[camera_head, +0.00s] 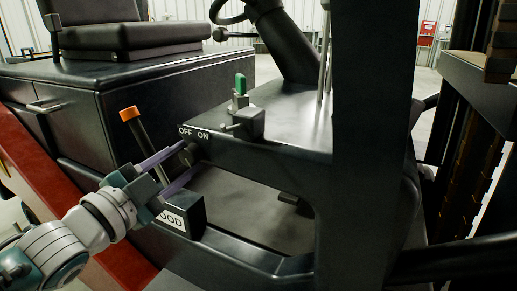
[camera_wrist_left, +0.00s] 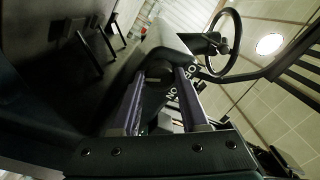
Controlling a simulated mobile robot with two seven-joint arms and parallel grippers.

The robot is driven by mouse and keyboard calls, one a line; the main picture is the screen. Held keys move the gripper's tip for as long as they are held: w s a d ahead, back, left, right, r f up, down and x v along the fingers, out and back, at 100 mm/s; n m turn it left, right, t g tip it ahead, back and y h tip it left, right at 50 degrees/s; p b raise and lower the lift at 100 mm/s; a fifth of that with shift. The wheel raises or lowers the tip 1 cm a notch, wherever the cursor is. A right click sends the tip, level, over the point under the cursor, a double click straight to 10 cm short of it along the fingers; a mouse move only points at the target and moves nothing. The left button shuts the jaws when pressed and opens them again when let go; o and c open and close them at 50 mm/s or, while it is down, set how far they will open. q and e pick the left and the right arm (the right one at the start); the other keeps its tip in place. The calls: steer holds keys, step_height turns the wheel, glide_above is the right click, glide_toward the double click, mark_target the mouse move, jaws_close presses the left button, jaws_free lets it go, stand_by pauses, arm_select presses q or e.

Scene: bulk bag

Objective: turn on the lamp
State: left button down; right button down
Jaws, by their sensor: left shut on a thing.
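A dark round knob (camera_head: 187,154) sits on the front edge of the forklift's console, just under the white "OFF ON" label (camera_head: 193,133). My left gripper (camera_head: 191,157) reaches in from the lower left and is shut on this knob, with one purple finger on each side of it. In the left wrist view the dark knob (camera_wrist_left: 158,71) shows between the two finger ends of the left gripper (camera_wrist_left: 159,76). The knob's exact turn position is too dark to read. No lamp that I can identify as the task's lamp is in view. My right gripper is not in view.
A green-topped lever (camera_head: 240,85) stands on the console above the knob. An orange-tipped lever (camera_head: 131,115) rises close to my left gripper. A black seat (camera_head: 125,38) is at the back left, and a dark post (camera_head: 372,120) stands to the right. A steering wheel (camera_wrist_left: 225,45) shows in the wrist view.

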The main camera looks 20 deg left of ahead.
arm_select(q)
steer(key=shift+c, duration=2.1)
jaws_free()
steer(key=s+p, duration=0.1)
steer(key=s, duration=0.9)
steer(key=shift+a, duration=0.35)
steer(key=shift+p, duration=0.3)
